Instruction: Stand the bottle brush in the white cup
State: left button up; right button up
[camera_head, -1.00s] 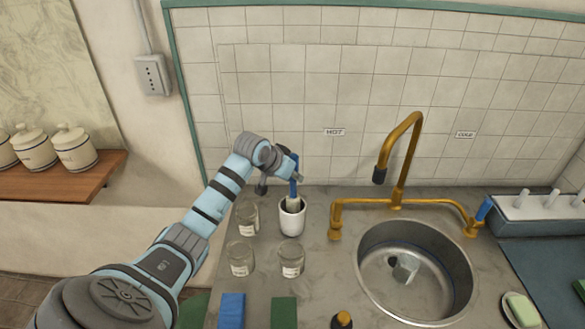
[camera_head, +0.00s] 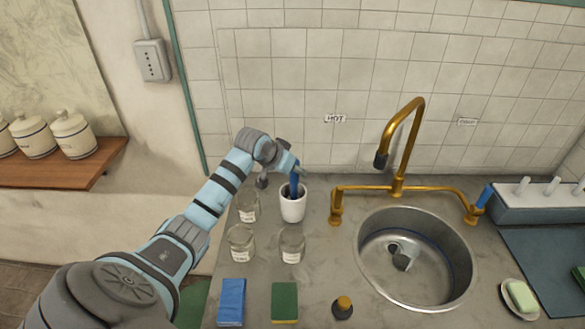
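The white cup (camera_head: 293,208) stands upright on the grey counter, left of the sink. The bottle brush (camera_head: 294,186) stands nearly upright in the cup's mouth. Its blue handle shows above the rim, and its bristle end is hidden inside the cup. My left arm reaches in from the lower left. Its gripper (camera_head: 297,168) is at the upper part of the handle, just above the cup. The fingers are small and partly hidden, so I cannot tell whether they grip the handle. My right gripper is not in view.
Glass jars (camera_head: 241,242) stand left of and in front of the cup. A blue sponge (camera_head: 231,302), a green sponge (camera_head: 284,301) and a dark bottle (camera_head: 342,307) are at the front. The brass faucet (camera_head: 398,185) and round sink (camera_head: 372,285) are to the right.

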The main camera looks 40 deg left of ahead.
pick_arm(q)
jog(key=v, duration=1.2)
jog(key=shift+w+d, duration=0.1)
jog(key=shift+d, duration=0.05)
dwell(0.4)
